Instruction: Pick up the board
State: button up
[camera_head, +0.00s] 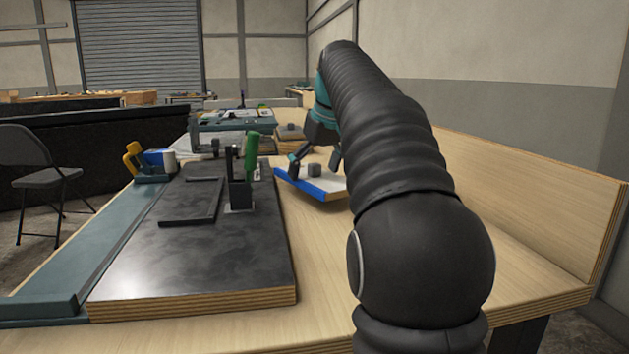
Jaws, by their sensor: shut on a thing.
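The board (327,185) is a flat white panel with a blue front edge, right of the dark panel in the middle of the bench. A small grey block sits on its top face. My gripper (314,165) comes down over the board from above and is shut on it, with one finger showing left of the grey block and one right of it. My black arm hides the board's right part. I cannot tell whether the board touches the bench or is a little above it.
A dark panel (150,270) with a raised frame and a green-handled tool (251,155) in a black holder lies left of the board. A yellow clamp (133,160) is at the left. The wooden backboard (530,205) bounds the right. Bare bench lies in front of the board.

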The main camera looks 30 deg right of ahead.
jog(key=s+d+r, duration=0.7)
jog(key=d+r, duration=0.1)
jog(key=d, duration=0.1)
jog(key=shift+d, duration=0.15)
jog(key=shift+s, duration=0.15)
